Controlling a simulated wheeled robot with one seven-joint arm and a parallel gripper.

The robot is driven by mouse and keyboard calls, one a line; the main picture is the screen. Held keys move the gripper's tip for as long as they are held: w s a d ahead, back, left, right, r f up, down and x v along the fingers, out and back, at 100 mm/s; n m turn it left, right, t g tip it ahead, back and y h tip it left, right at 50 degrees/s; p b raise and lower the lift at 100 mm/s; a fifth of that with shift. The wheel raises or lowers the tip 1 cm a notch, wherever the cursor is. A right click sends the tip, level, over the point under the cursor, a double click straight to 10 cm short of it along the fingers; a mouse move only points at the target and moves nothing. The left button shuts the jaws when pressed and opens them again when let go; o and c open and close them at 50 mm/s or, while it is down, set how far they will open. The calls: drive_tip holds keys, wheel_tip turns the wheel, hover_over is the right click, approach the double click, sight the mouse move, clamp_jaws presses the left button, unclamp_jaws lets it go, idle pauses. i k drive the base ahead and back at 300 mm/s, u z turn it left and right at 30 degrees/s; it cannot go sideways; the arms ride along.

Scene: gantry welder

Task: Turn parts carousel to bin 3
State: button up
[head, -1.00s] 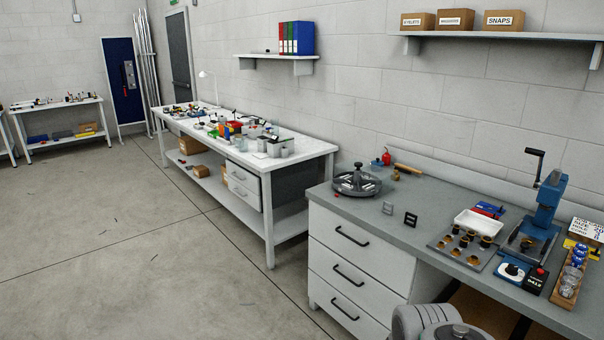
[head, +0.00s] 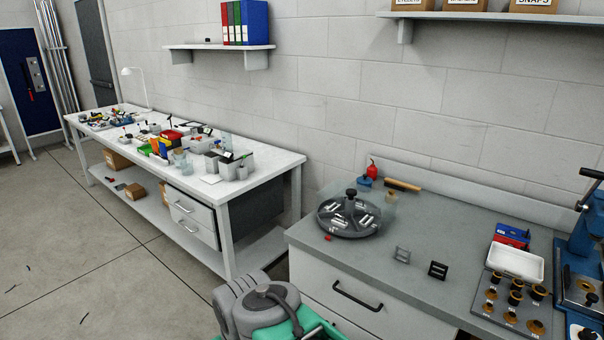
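The parts carousel (head: 349,215) is a round dark grey tray on the left end of the grey workbench. It has a black knob (head: 351,194) at its centre and several compartments holding small light-coloured parts. The bin numbers are too small to read. A part of my arm shows at the bottom of the head view, in front of the drawers and well apart from the carousel. My gripper's fingers are not visible.
A red item lies just in front of the carousel. Two small racks (head: 438,270) stand to its right. A hammer-like tool (head: 402,185) and a red-topped bottle (head: 372,169) are behind it. A blue press (head: 588,240) stands far right.

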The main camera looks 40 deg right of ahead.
sight(350, 204)
drive_tip(key=z, duration=0.1)
drive_tip(key=i, duration=1.75)
drive_tip(key=z, duration=0.25)
